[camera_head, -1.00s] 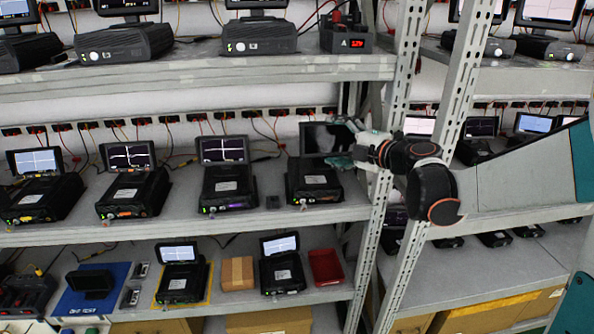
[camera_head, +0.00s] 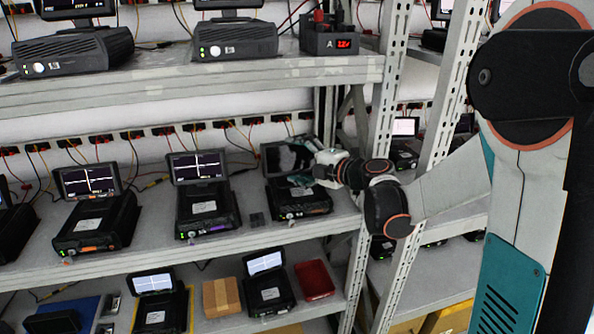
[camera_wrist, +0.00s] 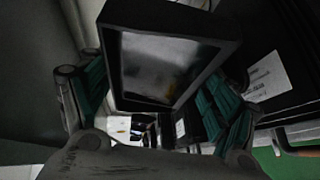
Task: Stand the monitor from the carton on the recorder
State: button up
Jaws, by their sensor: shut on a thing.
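My gripper (camera_head: 308,165) is at the right end of the middle shelf, its fingers closed on the sides of a black-framed monitor (camera_head: 280,157) with a dark screen. In the wrist view, the monitor (camera_wrist: 165,65) sits between the teal finger pads (camera_wrist: 160,100). The monitor is tilted at the back of a black recorder (camera_head: 300,203) with a white label. Whether its foot touches the recorder cannot be told. A black body with a white label (camera_wrist: 265,75) shows at right in the wrist view. Which carton the monitor came from is unclear.
A rack upright (camera_head: 375,180) is close to the right of my wrist. The lower shelf holds a brown box (camera_head: 221,297) and a red tray (camera_head: 315,280).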

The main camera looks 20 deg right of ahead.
aim_at(296, 169)
jog(key=shift+f, duration=1.4)
jog(key=shift+b, duration=0.3)
jog(key=shift+f, duration=0.2)
jog(key=o, duration=1.5)
jog(key=shift+r, duration=0.15)
